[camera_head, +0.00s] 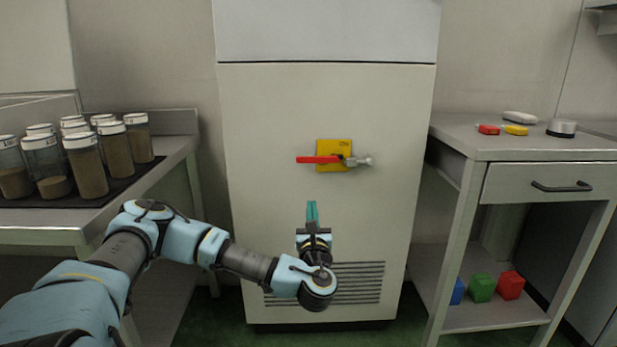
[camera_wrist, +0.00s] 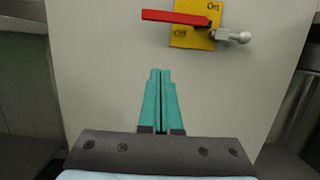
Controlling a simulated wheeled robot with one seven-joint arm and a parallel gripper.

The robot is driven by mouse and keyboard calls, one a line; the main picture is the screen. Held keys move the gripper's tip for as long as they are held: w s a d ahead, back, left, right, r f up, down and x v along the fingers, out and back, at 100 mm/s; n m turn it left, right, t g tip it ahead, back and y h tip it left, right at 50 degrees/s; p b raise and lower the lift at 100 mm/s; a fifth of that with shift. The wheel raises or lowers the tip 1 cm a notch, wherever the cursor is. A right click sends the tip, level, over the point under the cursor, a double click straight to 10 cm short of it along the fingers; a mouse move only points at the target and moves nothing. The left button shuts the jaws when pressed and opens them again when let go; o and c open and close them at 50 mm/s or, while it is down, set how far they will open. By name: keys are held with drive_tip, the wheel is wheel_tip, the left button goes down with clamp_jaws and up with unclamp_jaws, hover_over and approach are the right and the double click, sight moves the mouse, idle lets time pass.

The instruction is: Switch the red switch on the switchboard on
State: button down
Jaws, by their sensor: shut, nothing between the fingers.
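The red switch (camera_head: 319,160) is a lever on a yellow plate (camera_head: 334,147) on the front of the pale switchboard (camera_head: 270,120). The lever lies nearly level, pointing left from its pivot, with a grey knobbed piece (camera_head: 358,161) on the right. In the wrist view the red lever (camera_wrist: 175,17) crosses the plate (camera_wrist: 186,38), between the word "On" at the upper right and "Off" at the lower left. My gripper (camera_head: 312,205) has teal fingers, shut and empty, below the lever and apart from it. The fingers (camera_wrist: 161,72) also show below the plate in the wrist view.
A bench with several lidded jars (camera_head: 85,165) on a dark mat stands at the left. A table (camera_head: 550,146) with a drawer stands at the right, with small items on top and blue, green (camera_head: 481,288) and red blocks on its lower shelf. The space before the switchboard is clear.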

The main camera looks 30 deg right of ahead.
sight(320, 158)
drive_tip(key=shift+w, duration=0.1)
drive_tip(key=x, duration=1)
drive_tip(key=shift+r+p, duration=0.1)
drive_tip(key=shift+p, duration=0.2)
wheel_tip(320, 158, up, 4)
drive_tip(key=shift+f+p, duration=0.1)
drive_tip(key=shift+p, duration=0.3)
drive_tip(key=shift+r+m+h, duration=0.3)
drive_tip(key=shift+m, duration=0.8)
drive_tip(key=shift+a+r+m, duration=0.1)
drive_tip(key=shift+m, duration=0.2)
